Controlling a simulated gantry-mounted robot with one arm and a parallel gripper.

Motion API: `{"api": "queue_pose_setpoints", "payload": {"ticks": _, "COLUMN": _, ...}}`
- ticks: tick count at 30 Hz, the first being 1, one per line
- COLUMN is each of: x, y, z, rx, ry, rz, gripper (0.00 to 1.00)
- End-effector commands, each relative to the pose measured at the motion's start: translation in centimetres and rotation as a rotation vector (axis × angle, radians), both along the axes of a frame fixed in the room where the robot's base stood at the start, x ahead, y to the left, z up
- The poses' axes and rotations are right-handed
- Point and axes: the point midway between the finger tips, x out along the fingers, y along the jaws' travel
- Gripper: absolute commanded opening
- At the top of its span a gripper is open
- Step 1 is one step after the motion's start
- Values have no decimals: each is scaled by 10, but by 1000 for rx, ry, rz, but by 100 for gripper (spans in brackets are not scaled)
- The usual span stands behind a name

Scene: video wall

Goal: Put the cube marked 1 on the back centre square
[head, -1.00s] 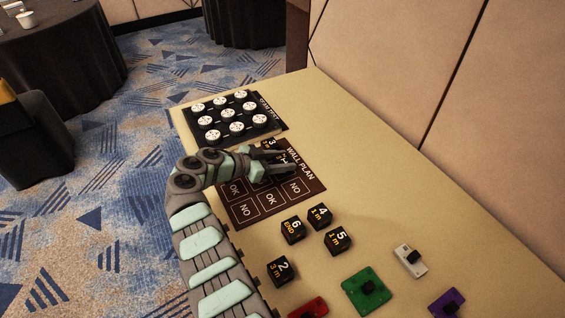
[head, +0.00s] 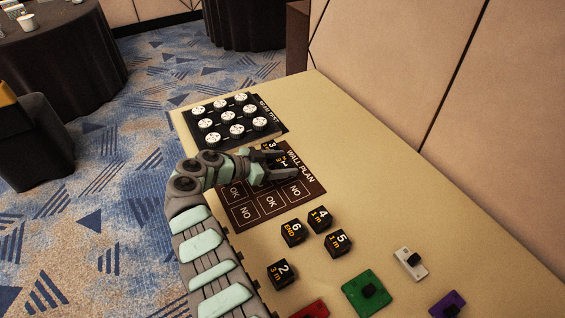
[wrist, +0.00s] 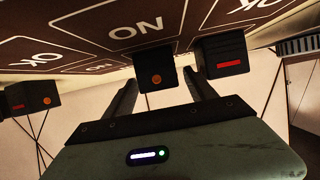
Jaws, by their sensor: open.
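The cube marked 1 (head: 284,161) is black and sits on the dark WALL PLAN board (head: 314,184), partly hidden by my gripper. My gripper (head: 290,165) is open, with a finger on either side of that cube. In the wrist view, a black cube with an orange dot (wrist: 156,79) shows between the tips of my open fingers (wrist: 160,88). I cannot tell whether either finger touches it. The cube marked 3 (head: 268,146) stands close beside it on the board. My arm hides part of the board's squares.
A black board with white round pieces (head: 237,130) lies beyond the plan. Cubes 4 (head: 319,218), 5 (head: 338,243), 6 (head: 293,232) and 2 (head: 281,273) stand nearer. Green (head: 352,288), white (head: 402,254) and purple (head: 436,311) plates lie at the front. The table's right side is clear.

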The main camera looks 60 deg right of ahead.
Motion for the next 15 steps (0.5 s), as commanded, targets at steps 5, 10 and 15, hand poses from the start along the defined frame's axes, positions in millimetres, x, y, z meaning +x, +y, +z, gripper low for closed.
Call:
{"api": "queue_pose_setpoints", "payload": {"ticks": 5, "x": 13, "y": 18, "z": 11, "rx": -1, "ry": -1, "rz": 3, "gripper": 65}}
{"api": "queue_pose_setpoints", "payload": {"ticks": 10, "x": 32, "y": 44, "z": 25, "rx": 0, "ry": -2, "rz": 5, "gripper": 65}}
{"api": "queue_pose_setpoints", "payload": {"ticks": 15, "x": 52, "y": 72, "z": 39, "rx": 0, "ry": -2, "rz": 4, "gripper": 65}}
